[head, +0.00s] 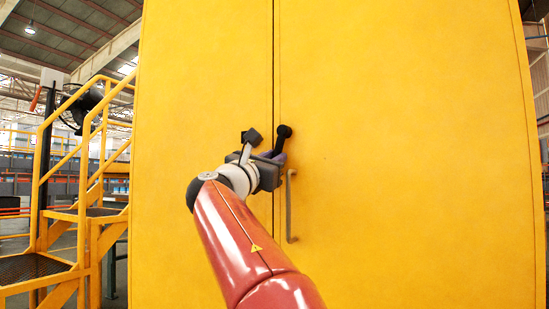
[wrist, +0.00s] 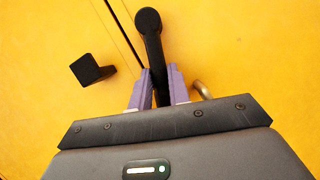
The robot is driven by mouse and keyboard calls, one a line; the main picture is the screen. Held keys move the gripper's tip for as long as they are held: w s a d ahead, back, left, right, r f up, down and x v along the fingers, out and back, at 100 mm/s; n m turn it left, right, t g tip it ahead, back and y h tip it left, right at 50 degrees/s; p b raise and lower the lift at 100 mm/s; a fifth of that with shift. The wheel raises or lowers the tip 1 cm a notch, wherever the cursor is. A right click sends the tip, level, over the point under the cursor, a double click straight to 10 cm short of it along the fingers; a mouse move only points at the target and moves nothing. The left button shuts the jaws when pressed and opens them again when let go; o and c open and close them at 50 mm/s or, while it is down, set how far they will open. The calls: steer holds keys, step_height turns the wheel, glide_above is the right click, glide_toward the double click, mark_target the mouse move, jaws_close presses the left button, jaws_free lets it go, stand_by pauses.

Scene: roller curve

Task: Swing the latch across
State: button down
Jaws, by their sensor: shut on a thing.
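The black latch (head: 284,132) is mounted on the right yellow door, just right of the seam. In the wrist view the latch (wrist: 149,32) has a round pivot at the top, and its arm runs down between my fingers. My gripper (wrist: 158,84) is shut on the latch arm, with one purple finger on each side. In the head view my gripper (head: 277,160) is at the latch, and its lower end is hidden there. A black block (wrist: 92,69) sits on the left door across the seam, apart from the latch; it also shows in the head view (head: 252,137).
A grey vertical handle (head: 290,208) is on the right door (head: 410,140), below the latch and close to my gripper. Yellow stairs with railings (head: 85,190) stand at the left. The door surface around the latch is otherwise bare.

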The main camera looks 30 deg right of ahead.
steer(key=shift+w+a+r+m+g+p, duration=0.3)
steer(key=shift+m+g+p, duration=0.4)
steer(key=shift+m, duration=0.55)
steer(key=shift+w+a+r+m+g+p, duration=0.25)
steer(key=shift+w+m+g+p, duration=0.2)
steer(key=shift+m+p, duration=0.6)
steer(key=shift+w+a+r+m+g+p, duration=0.3)
steer(key=shift+m+g+p, duration=0.35)
steer(key=shift+m, duration=0.75)
steer(key=shift+f, duration=0.1)
steer(key=c, duration=1.3)
jaws_free()
